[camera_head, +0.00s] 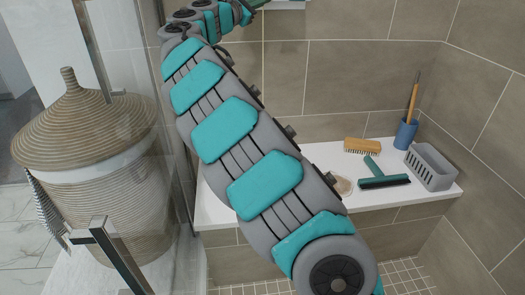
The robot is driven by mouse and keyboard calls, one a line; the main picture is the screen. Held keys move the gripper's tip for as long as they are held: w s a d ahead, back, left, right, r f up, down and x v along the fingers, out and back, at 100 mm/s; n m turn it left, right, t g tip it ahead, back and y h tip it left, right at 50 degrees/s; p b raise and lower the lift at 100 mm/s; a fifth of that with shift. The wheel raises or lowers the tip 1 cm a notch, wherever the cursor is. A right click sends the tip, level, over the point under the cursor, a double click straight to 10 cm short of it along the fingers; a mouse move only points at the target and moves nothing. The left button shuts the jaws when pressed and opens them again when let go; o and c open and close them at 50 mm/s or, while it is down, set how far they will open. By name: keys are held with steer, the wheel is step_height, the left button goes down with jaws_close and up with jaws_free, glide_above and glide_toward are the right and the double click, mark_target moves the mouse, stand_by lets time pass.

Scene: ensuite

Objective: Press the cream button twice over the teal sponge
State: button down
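I cannot make out a cream button or a teal sponge in the head view. My grey and teal arm runs from the bottom centre to the top and hides part of the wall and bench. Its far end leaves the picture at the top edge, and my gripper is not seen. At the top edge, right of the arm's end, is a thin pale strip with a teal edge (285,4); too little of it shows to tell what it is.
A white bench (225,212) holds a wooden brush (362,146), a green squeegee (384,182), a blue cup (405,134) with a handle in it, a grey basket (431,168) and a partly hidden beige thing (342,186). A lidded wicker hamper (100,200) stands left, by a glass panel.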

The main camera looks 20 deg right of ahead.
steer(key=shift+w, duration=0.1)
stand_by(0.4)
steer(key=shift+w+d, duration=0.1)
steer(key=shift+w, duration=0.25)
steer(key=shift+s, duration=0.35)
steer(key=shift+s+f, duration=0.1)
stand_by(0.4)
steer(key=s, duration=0.2)
steer(key=s+a, duration=0.1)
steer(key=s, duration=0.2)
steer(key=shift+s+a+b, duration=0.3)
steer(key=shift+a+b, duration=0.1)
